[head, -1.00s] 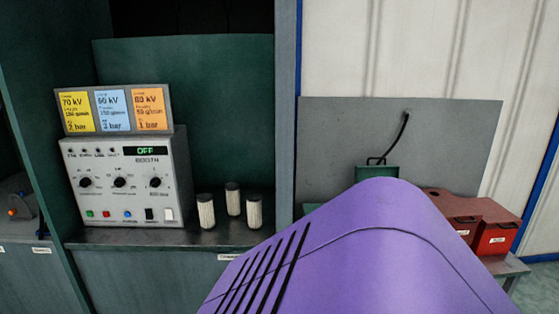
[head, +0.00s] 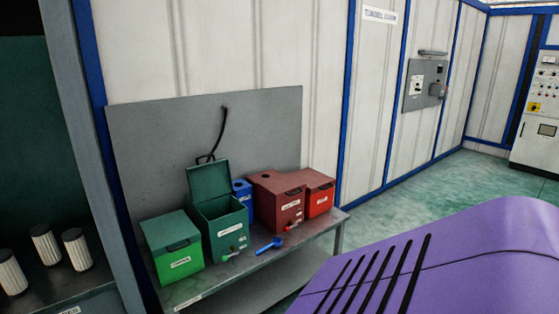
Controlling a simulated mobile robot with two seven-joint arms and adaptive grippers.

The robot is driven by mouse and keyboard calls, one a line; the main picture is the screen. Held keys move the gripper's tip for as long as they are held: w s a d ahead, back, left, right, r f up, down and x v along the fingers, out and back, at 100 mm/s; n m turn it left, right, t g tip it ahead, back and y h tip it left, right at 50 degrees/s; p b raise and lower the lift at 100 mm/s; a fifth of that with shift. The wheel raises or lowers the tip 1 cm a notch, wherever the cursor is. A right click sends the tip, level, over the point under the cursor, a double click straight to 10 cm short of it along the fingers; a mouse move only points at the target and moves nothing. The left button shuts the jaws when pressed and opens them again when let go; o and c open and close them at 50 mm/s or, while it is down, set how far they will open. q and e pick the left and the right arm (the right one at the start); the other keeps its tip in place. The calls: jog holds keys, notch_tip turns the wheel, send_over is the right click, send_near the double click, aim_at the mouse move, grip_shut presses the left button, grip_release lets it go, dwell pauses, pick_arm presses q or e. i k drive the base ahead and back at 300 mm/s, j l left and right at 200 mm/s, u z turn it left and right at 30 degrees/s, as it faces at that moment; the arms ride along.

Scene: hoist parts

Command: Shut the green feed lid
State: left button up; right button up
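The green feed box (head: 226,232) stands on a grey bench. Its dark green lid (head: 209,180) is open, raised upright at the back of the box. A second green box (head: 172,248) with its lid down stands just left of it. Neither of my grippers shows in the head view. A large purple panel, which I cannot identify for sure, fills the lower right and hides what lies behind it.
The grey bench (head: 333,226) also holds a blue container (head: 243,190), a dark red box (head: 277,200), a red box (head: 318,193) and a blue tool-like piece (head: 268,245). White filters (head: 76,249) stand on a shelf at left. Green floor (head: 400,205) is open at right.

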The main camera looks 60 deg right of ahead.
aim_at(208, 181)
jog(key=z, duration=1.5)
jog(key=u, duration=0.4)
jog(key=i+l+u, duration=0.6)
jog(key=l+u, duration=0.15)
